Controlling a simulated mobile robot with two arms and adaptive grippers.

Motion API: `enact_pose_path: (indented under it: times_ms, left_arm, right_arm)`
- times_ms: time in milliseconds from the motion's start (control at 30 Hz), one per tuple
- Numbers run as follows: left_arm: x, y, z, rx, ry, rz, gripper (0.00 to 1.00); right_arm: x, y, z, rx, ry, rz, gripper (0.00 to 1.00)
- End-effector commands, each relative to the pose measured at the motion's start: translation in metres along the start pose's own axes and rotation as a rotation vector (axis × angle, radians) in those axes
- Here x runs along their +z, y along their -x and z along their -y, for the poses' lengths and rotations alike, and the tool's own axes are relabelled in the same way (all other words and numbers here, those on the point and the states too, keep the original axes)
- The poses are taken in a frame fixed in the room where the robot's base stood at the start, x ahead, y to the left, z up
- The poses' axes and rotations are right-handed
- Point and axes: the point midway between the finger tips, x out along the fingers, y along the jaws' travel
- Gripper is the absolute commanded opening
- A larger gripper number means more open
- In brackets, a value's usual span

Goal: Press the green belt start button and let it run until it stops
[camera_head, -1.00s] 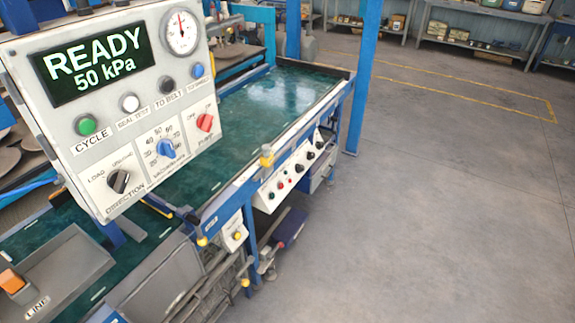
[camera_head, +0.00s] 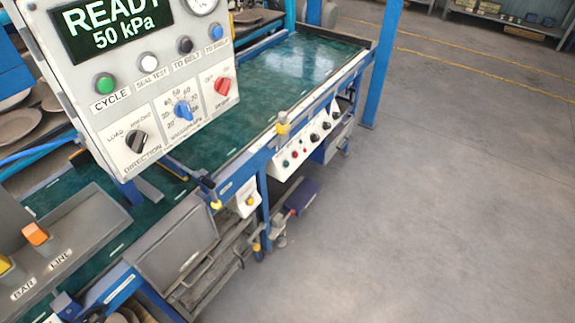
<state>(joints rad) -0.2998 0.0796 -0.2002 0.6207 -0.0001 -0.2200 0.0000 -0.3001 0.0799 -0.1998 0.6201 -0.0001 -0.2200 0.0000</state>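A green belt (camera_head: 285,72) runs along a blue-framed table away to the upper right. A white control box (camera_head: 290,172) is on the belt's near side, with small coloured buttons and black knobs. One small button looks red; I cannot clearly tell which is the green start button. A larger panel (camera_head: 160,105) at the upper left reads READY 50 kPa and carries a green button (camera_head: 105,84) labelled CYCLE. Whether the belt is moving cannot be told. Neither of my grippers is in view.
A grey tray (camera_head: 85,225) with an orange switch (camera_head: 35,233) labelled LINK stands at the lower left. A blue post (camera_head: 384,65) rises beside the belt's far end. Open grey floor (camera_head: 450,200) fills the right. Shelves (camera_head: 505,25) stand at the back.

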Motion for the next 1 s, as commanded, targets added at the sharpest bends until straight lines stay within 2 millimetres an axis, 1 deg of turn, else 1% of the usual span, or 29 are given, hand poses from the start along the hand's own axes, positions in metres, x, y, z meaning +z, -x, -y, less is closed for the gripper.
enact_pose_path:
  times_ms: [33,333,1000]
  left_arm:
    - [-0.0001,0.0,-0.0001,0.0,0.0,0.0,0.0]
    - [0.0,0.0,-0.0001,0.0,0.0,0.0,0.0]
    - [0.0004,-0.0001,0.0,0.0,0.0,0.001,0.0]
  right_arm:
    - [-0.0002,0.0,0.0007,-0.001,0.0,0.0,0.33]
    - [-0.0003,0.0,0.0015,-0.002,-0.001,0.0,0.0]
    - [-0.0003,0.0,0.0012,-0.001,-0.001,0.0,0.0]
